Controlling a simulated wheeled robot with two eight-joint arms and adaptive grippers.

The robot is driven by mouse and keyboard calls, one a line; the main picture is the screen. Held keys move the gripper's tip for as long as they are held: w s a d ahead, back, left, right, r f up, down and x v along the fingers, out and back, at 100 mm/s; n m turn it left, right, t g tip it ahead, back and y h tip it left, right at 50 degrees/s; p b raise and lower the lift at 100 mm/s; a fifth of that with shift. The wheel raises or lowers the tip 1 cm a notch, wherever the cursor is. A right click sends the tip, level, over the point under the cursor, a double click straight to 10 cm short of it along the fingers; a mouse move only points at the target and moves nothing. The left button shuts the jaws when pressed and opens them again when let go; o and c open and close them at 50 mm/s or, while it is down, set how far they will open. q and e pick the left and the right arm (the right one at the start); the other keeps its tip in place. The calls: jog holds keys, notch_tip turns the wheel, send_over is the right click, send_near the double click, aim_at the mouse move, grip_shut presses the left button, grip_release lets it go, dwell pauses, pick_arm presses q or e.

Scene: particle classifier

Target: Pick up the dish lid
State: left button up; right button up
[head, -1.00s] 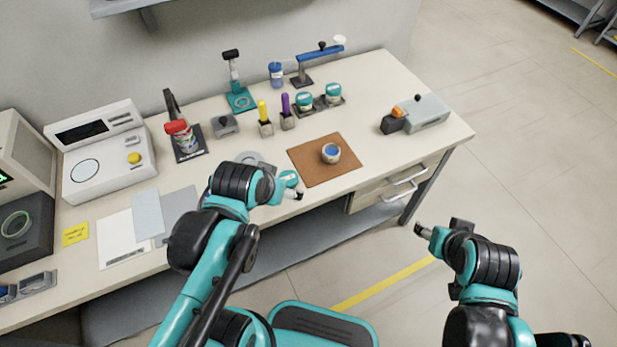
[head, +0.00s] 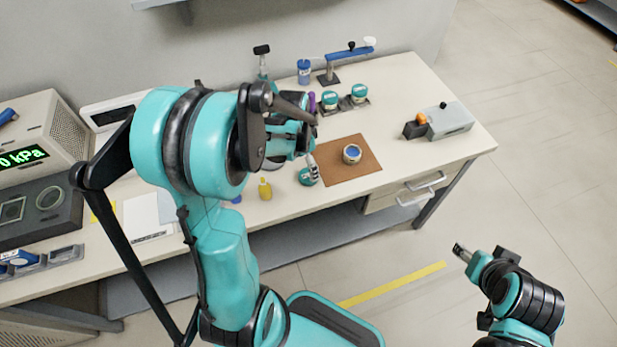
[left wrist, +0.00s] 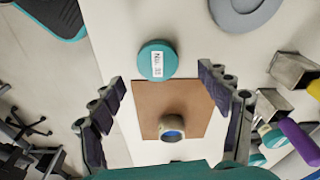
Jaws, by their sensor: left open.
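The dish lid is a round teal disc with a white label. It lies on the table left of the brown mat in the head view (head: 308,177), and it shows in the left wrist view (left wrist: 157,60). My left gripper (head: 311,158) is above the table close to the lid. In the left wrist view its fingers (left wrist: 160,82) are spread wide, with the lid just beyond the tips and nothing held. A small open dish with blue inside (head: 352,154) stands on the mat (head: 336,174). My right gripper (head: 460,250) is beyond the table's front; its jaws are too small to judge.
A yellow bottle (head: 265,188) stands left of the lid. Two teal-lidded jars (head: 359,93) and a purple-topped item (head: 311,102) stand behind the mat. A grey device (head: 449,121) is at the right. The right front tabletop is clear. My left arm hides much of the left side.

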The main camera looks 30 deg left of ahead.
aim_at(308, 175)
pick_arm(q)
jog(key=f+b, duration=0.1)
jog(key=f, duration=0.2)
jog(key=f+b, duration=0.1)
jog(key=f, duration=0.1)
jog(key=shift+w+d+f+b, duration=0.1)
jog(key=shift+w+d+b, duration=0.15)
jog(key=shift+d+b, duration=0.1)
jog(key=c, duration=1.2)
jog(key=shift+c, duration=0.2)
